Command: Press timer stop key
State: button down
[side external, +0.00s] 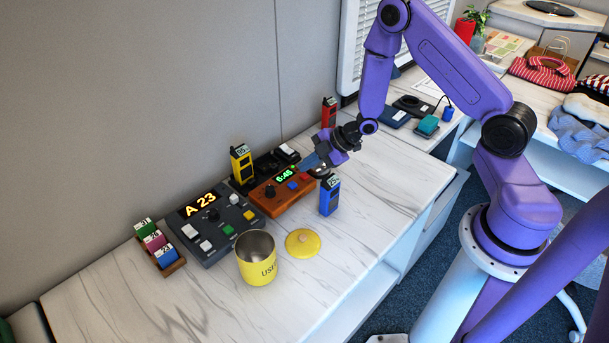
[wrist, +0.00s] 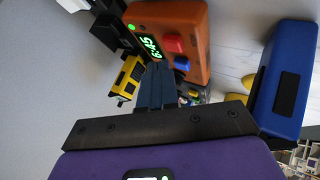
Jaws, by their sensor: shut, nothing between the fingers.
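The timer (side external: 270,199) is an orange-brown box with a lit green display (side external: 285,174) reading 6:45. It has a dark knob, a blue key (side external: 292,185) and a red key (side external: 304,177). In the wrist view, the timer (wrist: 196,18) is at the top, with its red key (wrist: 172,43) and blue key (wrist: 182,63). My gripper (side external: 304,160) is shut and empty at the timer's far right end. In the wrist view its fingertips (wrist: 157,68) appear beside the display and blue key; I cannot tell whether they touch. No key label is readable.
A blue handset (side external: 329,196) stands right of the timer, a yellow one (side external: 241,164) behind left and a red one (side external: 329,112) behind. A grey console (side external: 213,228) showing A 23 sits left. A yellow canister (side external: 258,260) and lid (side external: 302,242) are in front.

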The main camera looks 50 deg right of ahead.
aim_at(308, 176)
jog(key=shift+f, duration=0.1)
dwell(0.7)
jog(key=shift+f, duration=0.35)
jog(key=shift+f, duration=0.5)
dwell(0.9)
jog(key=shift+r, duration=0.95)
jog(key=shift+r, duration=0.1)
jog(key=shift+r, duration=2.4)
